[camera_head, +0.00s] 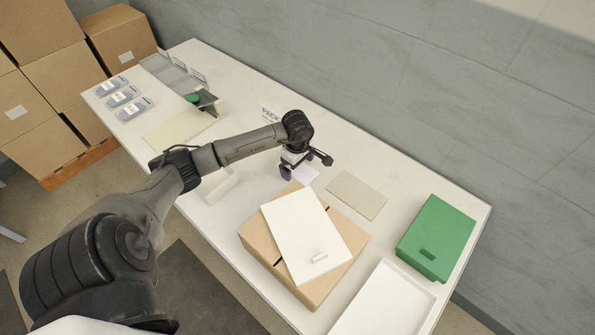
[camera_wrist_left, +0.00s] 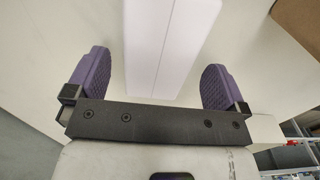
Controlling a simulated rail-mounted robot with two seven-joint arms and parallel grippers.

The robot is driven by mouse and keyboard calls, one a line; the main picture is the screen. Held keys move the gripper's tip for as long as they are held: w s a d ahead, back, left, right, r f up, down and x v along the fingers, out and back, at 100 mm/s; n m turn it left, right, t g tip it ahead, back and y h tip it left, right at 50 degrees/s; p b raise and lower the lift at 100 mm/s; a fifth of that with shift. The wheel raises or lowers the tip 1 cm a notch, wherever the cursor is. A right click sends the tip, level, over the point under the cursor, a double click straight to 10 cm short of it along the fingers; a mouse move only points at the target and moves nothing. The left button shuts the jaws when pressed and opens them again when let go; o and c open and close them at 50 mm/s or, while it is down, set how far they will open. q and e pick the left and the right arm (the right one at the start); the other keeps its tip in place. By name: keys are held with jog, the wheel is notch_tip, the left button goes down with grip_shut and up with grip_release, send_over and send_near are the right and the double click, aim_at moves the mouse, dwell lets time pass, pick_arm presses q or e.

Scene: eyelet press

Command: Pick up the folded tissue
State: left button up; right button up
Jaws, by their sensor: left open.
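The folded tissue (camera_head: 308,174) is a pale lilac-white piece on the white table, just behind the cardboard box and partly hidden by my left gripper. In the left wrist view the tissue (camera_wrist_left: 165,45) is a long pale shape with a crease down its length, lying between the finger pads and running out of the top of the frame. My left gripper (camera_head: 300,165) is open above it, with a purple finger on each side. In the wrist view a gap shows between the tissue and each finger of the gripper (camera_wrist_left: 155,78). My right gripper is not in view.
A cardboard box (camera_head: 256,243) with a white panel (camera_head: 305,228) on top stands close in front. A beige mat (camera_head: 356,195), a green box (camera_head: 437,236) and a white tray (camera_head: 383,302) lie to the right. A small white open container (camera_head: 222,186) stands left.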

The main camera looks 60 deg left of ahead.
pick_arm(q)
jog(key=shift+f, duration=0.55)
jog(key=c, duration=0.9)
